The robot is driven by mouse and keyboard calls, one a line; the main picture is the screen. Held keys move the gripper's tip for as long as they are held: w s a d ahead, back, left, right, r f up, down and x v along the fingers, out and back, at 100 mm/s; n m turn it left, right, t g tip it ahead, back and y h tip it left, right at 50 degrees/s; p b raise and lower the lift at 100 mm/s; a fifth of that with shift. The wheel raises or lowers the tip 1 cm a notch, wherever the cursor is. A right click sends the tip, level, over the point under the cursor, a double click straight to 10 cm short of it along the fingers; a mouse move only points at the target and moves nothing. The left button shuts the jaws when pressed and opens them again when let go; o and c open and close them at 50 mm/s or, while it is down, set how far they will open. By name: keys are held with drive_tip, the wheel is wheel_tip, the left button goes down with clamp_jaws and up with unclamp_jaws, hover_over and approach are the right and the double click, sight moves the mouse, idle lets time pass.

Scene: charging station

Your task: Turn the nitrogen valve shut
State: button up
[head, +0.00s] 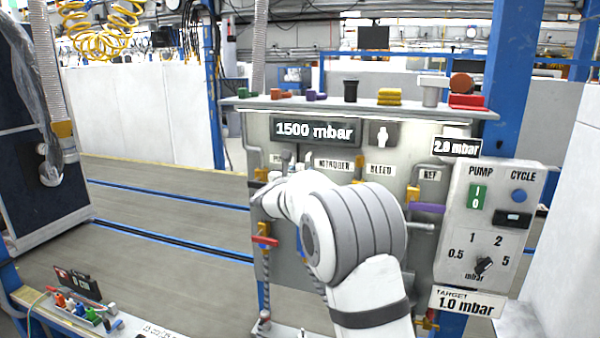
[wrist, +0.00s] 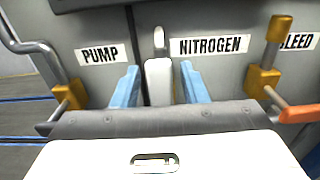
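In the wrist view, the NITROGEN label (wrist: 210,45) is on the grey panel, right of my gripper (wrist: 160,85). My gripper's two blue fingers are apart, on either side of an upright white piece (wrist: 159,80). Narrow gaps show between it and both fingers. It looks like the nitrogen valve's handle, but its lower part is hidden by my gripper body. A grey metal end rises behind it. In the head view, the NITROGEN label (head: 333,165) shows above my white arm, which covers the nitrogen valve and my gripper.
The PUMP label (wrist: 102,54) and a yellow valve body (wrist: 70,97) are to the left. To the right, the BLEED valve (wrist: 262,80) has an orange handle (wrist: 298,114) near my gripper body. The pressure display (head: 314,131) reads 1500 mbar. A control box (head: 492,215) is at the right.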

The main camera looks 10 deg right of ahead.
clamp_jaws()
drive_tip(key=shift+f+b, duration=0.1)
drive_tip(key=shift+b, duration=0.2)
drive_tip(key=s+d+f+m+b, duration=0.2)
drive_tip(key=d+f+m+b, duration=0.3)
drive_tip(key=m+b, duration=1.3)
drive_tip(key=shift+s+d+f+b, duration=0.3)
drive_tip(key=shift+f+b, duration=0.2)
drive_tip(key=shift+b, duration=5.65)
drive_tip(key=shift+o, duration=0.6)
unclamp_jaws()
drive_tip(key=shift+s+a, duration=0.1)
